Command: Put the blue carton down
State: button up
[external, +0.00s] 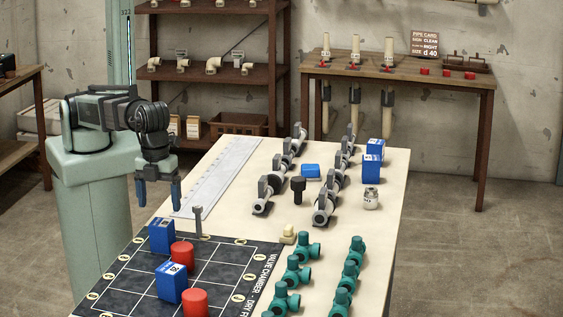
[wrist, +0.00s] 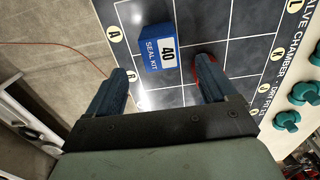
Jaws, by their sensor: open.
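My gripper (external: 158,205) is open and empty above the near-left part of the table, with its fingers pointing down. In the wrist view its two fingers (wrist: 161,72) are spread wide. In the external view one blue carton (external: 162,236) stands on the mat just below my gripper. Another blue carton (external: 172,282) stands nearer the camera on the mat. I cannot tell for certain which one the wrist view shows.
Red cylinders (external: 182,255) stand beside the cartons; my right finger partly hides one (wrist: 206,62). A grey post (external: 198,221) rises at the mat's (external: 122,268) far edge. Green valves (external: 297,272) stand right of it. Grey pipe assemblies (external: 270,190) and more blue cartons (external: 371,167) lie farther back.

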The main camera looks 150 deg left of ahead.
jog(key=shift+r, duration=1.05)
